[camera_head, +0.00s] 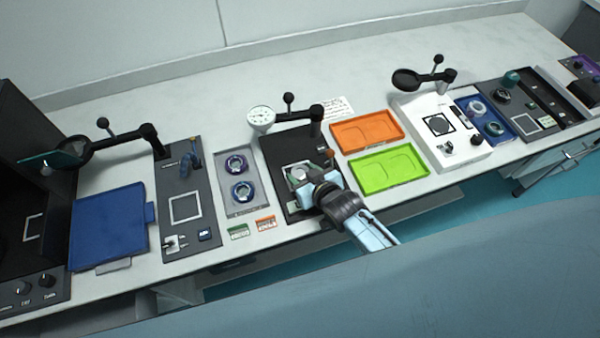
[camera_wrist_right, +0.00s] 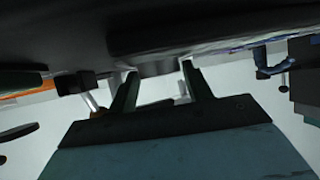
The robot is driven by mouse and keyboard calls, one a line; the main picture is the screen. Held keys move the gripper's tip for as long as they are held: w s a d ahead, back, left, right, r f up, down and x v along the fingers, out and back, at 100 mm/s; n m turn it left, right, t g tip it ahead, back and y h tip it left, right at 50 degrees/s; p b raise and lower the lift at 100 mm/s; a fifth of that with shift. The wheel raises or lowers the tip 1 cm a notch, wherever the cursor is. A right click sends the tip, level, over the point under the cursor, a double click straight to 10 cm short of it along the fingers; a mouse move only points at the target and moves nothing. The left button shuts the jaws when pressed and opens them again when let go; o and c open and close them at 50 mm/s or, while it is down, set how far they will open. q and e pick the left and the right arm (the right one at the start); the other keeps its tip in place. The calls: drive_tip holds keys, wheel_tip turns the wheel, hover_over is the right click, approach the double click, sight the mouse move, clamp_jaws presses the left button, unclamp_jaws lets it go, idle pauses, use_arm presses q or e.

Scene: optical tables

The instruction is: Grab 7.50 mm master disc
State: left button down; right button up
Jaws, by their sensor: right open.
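Two round dark-and-blue discs, the upper one (camera_head: 237,165) and the lower one (camera_head: 241,191), sit in a grey tray (camera_head: 262,196). Their markings are too small to read, so I cannot tell which thing is the 7.50 mm master disc. My right gripper (camera_head: 303,180) is low over the black dial-gauge station (camera_head: 275,157), right of that tray, and hides part of it. In the right wrist view its two fingers (camera_wrist_right: 160,88) are open, apart on either side of a dark rounded piece (camera_wrist_right: 155,68); contact is not clear. My left gripper is not in view.
Green and orange label cards (camera_head: 252,228) lie near the front edge. The bench behind the stations is mostly clear.

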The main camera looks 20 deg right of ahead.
drive_tip(key=shift+w+f, duration=0.15)
drive_tip(key=shift+c, duration=0.4)
drive_tip(key=c, duration=0.8)
